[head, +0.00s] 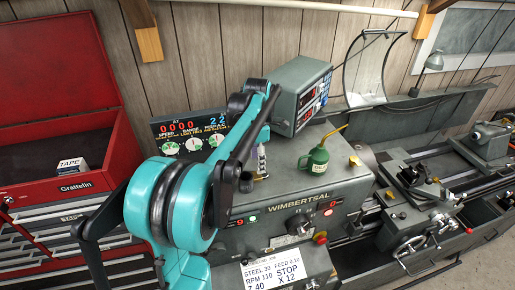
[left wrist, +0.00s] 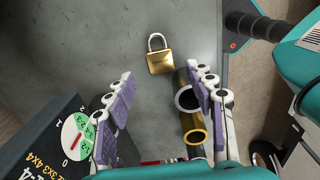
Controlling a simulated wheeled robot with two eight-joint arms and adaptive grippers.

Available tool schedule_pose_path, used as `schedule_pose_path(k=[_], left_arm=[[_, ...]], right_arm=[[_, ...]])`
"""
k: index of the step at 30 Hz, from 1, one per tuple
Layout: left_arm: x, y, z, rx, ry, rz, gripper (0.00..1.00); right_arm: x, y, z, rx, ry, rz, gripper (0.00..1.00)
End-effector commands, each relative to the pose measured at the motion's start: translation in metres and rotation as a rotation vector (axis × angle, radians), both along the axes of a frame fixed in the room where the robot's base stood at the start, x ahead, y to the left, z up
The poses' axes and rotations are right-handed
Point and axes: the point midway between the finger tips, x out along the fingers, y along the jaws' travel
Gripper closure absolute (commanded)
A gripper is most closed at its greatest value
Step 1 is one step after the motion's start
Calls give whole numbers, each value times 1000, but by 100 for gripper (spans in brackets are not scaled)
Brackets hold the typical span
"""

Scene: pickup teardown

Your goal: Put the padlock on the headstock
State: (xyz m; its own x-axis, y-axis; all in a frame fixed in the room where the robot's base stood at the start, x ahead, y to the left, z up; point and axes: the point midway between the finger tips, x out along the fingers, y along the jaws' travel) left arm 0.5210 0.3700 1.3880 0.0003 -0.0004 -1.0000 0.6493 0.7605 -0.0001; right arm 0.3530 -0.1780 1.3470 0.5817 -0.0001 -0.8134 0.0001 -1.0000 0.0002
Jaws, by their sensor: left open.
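The padlock (left wrist: 159,58), with a brass body and silver shackle, lies flat on a grey surface in the left wrist view. The surface appears to be the top of the headstock (head: 290,205), the grey lathe housing marked Wimbertsal in the head view. My left gripper (left wrist: 165,86) is open and empty, its purple-padded fingers spread below the padlock in the picture. The padlock is ahead of the fingertips, with none visibly touching it. In the head view, my left arm covers much of the gripper, and I cannot make out the padlock clearly. My right gripper is not in view.
A silver tube (left wrist: 185,98) and a brass tube (left wrist: 194,128) stand close by the right finger. A red toolbox (head: 60,150) is at left.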

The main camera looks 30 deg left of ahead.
Motion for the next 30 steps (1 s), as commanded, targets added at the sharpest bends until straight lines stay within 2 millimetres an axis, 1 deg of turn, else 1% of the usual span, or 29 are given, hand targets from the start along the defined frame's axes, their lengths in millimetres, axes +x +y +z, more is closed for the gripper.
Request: schedule_pose_path(k=[1, 3, 6, 9, 12, 15, 17, 20, 23, 24, 26, 27, 29, 30], left_arm=[[-1, 0, 11, 0, 0, 0, 46], [0, 0, 26, 0, 0, 0, 46], [0, 0, 44, 0, 0, 0, 46], [0, 0, 56, 0, 0, 0, 46], [0, 0, 63, 0, 0, 0, 46], [-1, -1, 66, 1, -2, -7, 46], [-3, -5, 67, 4, -10, -42, 46], [-12, -23, 67, 21, -45, -195, 46], [-30, -52, 64, 62, -105, -475, 46], [-39, -65, 62, 87, -133, -611, 46], [-53, -85, 56, 132, -174, -821, 46], [-63, -97, 51, 166, -197, -960, 46], [-79, -114, 42, 224, -230, -1168, 46], [-90, -126, 35, 267, -248, -1306, 46]], right_arm=[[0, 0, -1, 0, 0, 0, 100], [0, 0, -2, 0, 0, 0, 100], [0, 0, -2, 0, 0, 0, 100], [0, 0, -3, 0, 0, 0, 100], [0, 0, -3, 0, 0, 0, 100], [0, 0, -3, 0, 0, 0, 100], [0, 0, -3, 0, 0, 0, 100], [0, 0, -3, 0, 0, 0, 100], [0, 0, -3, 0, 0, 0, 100], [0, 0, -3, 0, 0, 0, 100], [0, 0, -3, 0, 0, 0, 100], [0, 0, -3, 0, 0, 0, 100], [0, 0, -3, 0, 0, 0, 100], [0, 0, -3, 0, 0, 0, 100]])
